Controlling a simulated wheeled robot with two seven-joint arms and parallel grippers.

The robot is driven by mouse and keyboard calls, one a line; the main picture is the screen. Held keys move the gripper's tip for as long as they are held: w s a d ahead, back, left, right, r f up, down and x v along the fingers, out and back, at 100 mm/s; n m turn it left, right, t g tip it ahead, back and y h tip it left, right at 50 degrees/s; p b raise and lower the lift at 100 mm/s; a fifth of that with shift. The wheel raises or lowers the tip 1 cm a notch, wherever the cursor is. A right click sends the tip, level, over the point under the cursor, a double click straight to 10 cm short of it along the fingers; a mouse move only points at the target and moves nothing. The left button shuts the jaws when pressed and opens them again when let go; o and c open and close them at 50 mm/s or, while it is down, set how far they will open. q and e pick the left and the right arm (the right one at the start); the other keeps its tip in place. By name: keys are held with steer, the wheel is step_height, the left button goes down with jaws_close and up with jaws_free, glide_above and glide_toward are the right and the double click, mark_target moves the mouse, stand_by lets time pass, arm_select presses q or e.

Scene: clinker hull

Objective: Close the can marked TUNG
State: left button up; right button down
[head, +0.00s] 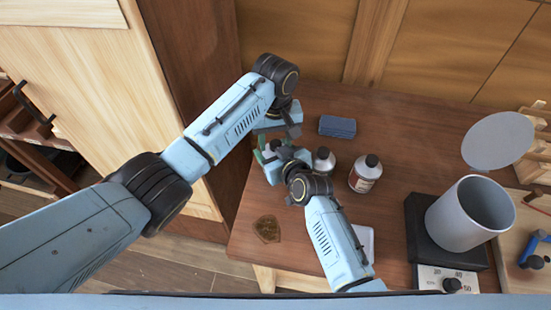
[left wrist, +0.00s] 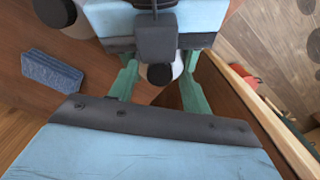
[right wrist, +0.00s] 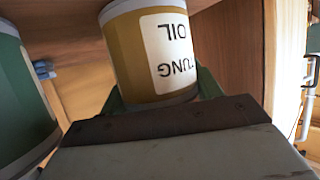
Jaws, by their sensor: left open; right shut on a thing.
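The can marked TUNG (right wrist: 145,50) has a yellow-brown body and a white label, and shows upside down in the right wrist view. My right gripper (head: 279,164) is shut on its body. In the head view my arms mostly hide the can. My left gripper (head: 270,140) is open, close by on the far side. In the left wrist view a black cap (left wrist: 160,74) on a pale top shows between its green fingers. I cannot tell whether the fingers touch the cap or how tightly the cap sits.
A second can (head: 323,162) with a black cap stands just right of my grippers; a green can (right wrist: 22,100) shows in the right wrist view. A blue block (head: 337,126) lies behind.

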arm_select(q)
steer(key=c, duration=1)
steer(key=m, duration=0.3)
steer(key=shift+c, duration=0.2)
steer(key=o, duration=1.1)
